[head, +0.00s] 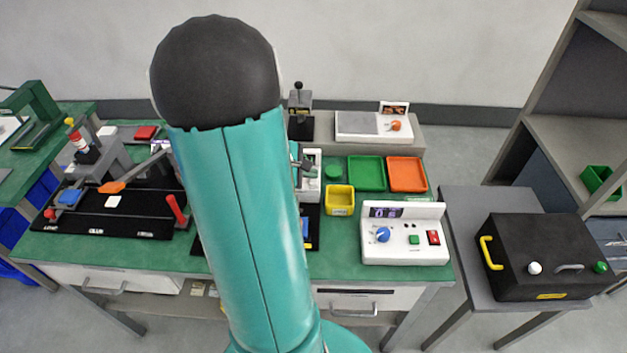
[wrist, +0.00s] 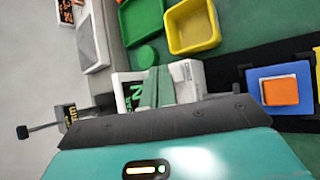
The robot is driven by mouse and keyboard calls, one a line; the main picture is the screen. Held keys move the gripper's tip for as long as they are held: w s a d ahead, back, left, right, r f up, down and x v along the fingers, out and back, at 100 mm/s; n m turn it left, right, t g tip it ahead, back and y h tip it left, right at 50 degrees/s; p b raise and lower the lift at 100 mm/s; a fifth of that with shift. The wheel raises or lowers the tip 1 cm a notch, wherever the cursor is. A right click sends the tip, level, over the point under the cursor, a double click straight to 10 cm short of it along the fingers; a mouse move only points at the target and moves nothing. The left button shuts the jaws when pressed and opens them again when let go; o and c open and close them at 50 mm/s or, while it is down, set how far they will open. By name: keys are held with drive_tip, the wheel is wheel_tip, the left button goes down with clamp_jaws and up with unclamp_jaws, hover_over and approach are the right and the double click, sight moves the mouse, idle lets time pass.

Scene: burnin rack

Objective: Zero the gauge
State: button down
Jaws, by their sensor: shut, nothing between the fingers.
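No thing in view is plainly marked as the gauge. A white box with green characters on a dark display (wrist: 133,93) lies just beyond my gripper in the wrist view; part of the box (head: 312,157) shows beside my arm in the head view. My gripper (wrist: 157,72) has its greenish fingers together with nothing between them, and they overlap the box in the picture. I cannot tell whether they touch it. A white unit with a display, a blue knob and red and green controls (head: 405,245) stands at the bench's front right. My arm hides the bench's middle.
A yellow bin (head: 340,209), green tray (head: 366,160) and orange tray (head: 407,160) lie right of my gripper. A lever device (head: 300,102) and a scale-like unit (head: 368,127) stand behind. A black fixture (head: 100,218) is left, a black box (head: 530,240) right.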

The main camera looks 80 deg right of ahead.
sight(309, 182)
drive_tip(key=shift+f, duration=0.25)
drive_tip(key=shift+f, duration=0.5)
idle(0.7)
drive_tip(key=shift+r, duration=0.95)
drive_tip(key=shift+r, duration=2.5)
drive_tip(key=shift+w, duration=0.1)
